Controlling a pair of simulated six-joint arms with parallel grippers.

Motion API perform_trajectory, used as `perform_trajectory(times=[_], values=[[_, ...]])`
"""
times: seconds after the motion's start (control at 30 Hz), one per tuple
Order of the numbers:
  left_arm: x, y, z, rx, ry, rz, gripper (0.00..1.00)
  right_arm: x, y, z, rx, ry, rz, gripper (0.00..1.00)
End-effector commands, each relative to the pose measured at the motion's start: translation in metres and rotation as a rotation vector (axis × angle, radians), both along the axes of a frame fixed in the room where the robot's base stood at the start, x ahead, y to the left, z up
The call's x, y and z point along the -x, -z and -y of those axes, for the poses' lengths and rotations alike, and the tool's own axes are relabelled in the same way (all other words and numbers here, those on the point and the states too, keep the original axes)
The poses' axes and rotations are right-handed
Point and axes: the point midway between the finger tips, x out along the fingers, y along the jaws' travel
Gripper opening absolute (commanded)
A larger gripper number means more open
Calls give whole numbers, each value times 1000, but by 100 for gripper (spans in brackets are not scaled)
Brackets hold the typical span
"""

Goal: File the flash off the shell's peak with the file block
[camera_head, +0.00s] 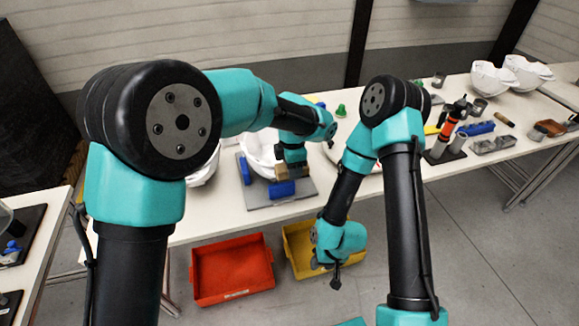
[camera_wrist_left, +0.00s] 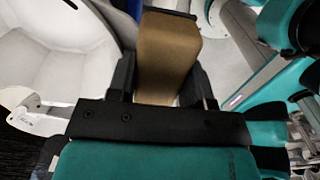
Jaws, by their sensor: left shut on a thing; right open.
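A white helmet shell (camera_head: 257,158) sits in a grey fixture plate (camera_head: 262,213) with blue blocks (camera_head: 281,190) beside it, on the long table. My left gripper (camera_head: 288,167) is at the shell's right front side. It is shut on a tan file block (camera_head: 281,173), which also shows between the fingers in the left wrist view (camera_wrist_left: 168,57). White curved shell surface (camera_wrist_left: 65,85) shows left of the block there. Whether the block touches the peak, I cannot tell. My right gripper (camera_head: 335,277) is open and empty, hanging in front of the table over the yellow bin.
A red bin (camera_head: 232,270) and a yellow bin (camera_head: 300,250) stand below the table's front edge. More white shells (camera_head: 492,80) stand at the far right. A tool stand with an orange tool (camera_head: 448,124) and small trays (camera_head: 492,145) occupy the table's right part.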

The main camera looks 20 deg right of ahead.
Motion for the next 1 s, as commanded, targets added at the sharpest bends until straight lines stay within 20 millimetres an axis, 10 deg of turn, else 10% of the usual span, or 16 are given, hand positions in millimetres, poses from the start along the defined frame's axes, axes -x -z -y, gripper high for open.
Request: perform_trajectory(times=[1.0], values=[[0,3,-39,0,-1,0,28,0,0,0,0,0,0,43]])
